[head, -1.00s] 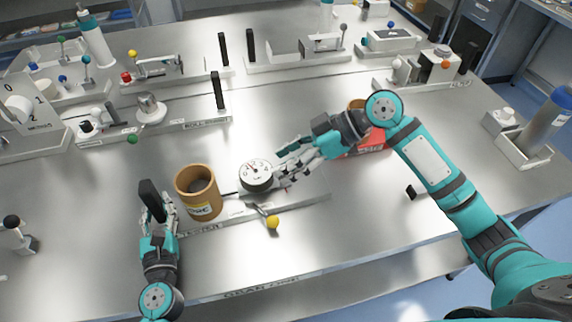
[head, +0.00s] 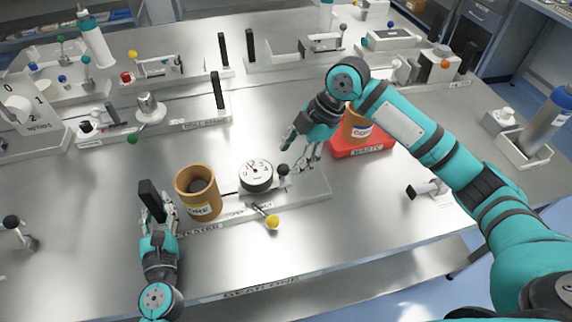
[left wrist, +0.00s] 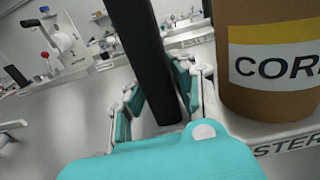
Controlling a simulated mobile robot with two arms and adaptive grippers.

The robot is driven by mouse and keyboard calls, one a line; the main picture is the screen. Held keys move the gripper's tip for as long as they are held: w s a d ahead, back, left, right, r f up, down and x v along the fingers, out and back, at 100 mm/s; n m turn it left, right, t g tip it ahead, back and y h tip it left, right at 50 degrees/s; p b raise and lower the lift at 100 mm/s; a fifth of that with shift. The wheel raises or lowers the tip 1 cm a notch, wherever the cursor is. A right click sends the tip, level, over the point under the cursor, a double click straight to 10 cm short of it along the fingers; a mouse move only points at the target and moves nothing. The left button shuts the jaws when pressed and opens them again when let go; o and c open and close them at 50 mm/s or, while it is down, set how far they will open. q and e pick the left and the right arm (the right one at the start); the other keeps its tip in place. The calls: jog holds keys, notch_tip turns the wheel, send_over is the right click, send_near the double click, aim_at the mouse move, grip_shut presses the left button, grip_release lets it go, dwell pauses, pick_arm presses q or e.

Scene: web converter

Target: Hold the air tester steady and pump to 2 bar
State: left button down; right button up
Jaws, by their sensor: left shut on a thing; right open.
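The air tester is a pale base plate (head: 310,190) near the front of the table. It carries a round white gauge (head: 256,174), a black knob (head: 284,170) on the gauge's right and a yellow-tipped lever (head: 271,221) in front. A brown core (head: 199,194) stands upright on its left part. My left gripper (head: 157,208) is shut on the black upright handle (head: 149,190) at the tester's left end; the handle also shows in the left wrist view (left wrist: 152,60). My right gripper (head: 302,152) is open and empty, just above and behind the knob. The gauge reading is too small to tell.
A red tray (head: 375,149) with another core (head: 356,126) stands behind right of the tester. Other fixtures with black posts (head: 217,90) line the back. A small dark-ended device (head: 425,189) lies at the right. The table front is clear.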

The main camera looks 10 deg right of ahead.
aim_at(287, 166)
jog(key=shift+x, duration=2.3)
jog(key=shift+c, duration=0.2)
grip_shut()
